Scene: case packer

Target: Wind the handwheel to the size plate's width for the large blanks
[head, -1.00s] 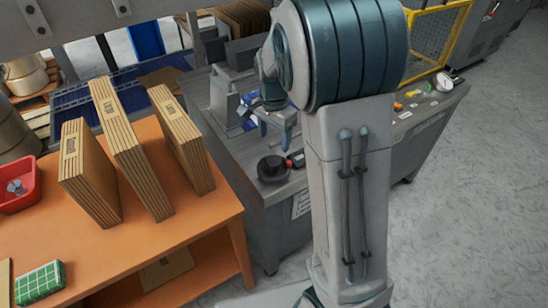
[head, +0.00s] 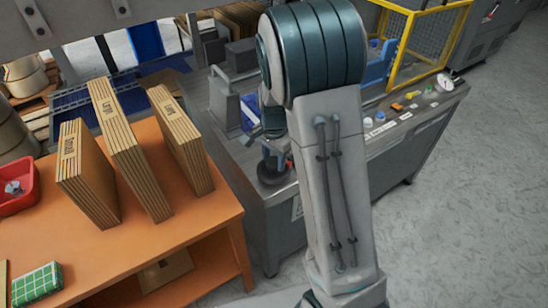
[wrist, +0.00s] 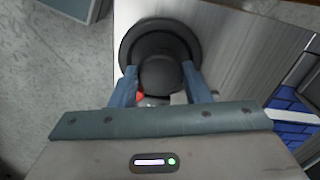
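The black handwheel (head: 268,180) lies flat on the grey machine bench, partly hidden by my gripper. In the wrist view its dark disc (wrist: 130,47) with a round raised knob (wrist: 160,73) shows just beyond the fingers. My gripper (head: 274,160) points down over the wheel. In the wrist view its blue fingers (wrist: 160,80) are apart, one on each side of the knob; I cannot tell whether they touch it. Three stacks of brown blanks stand on the orange table; the middle one (head: 128,145) reads "Large". I cannot make out a size plate.
The orange table (head: 215,222) carries a red bin (head: 20,190) and a green checked block (head: 38,284). A yellow guard frame (head: 440,40) and small coloured controls (head: 398,107) are on the bench's right part. Grey floor at right is clear.

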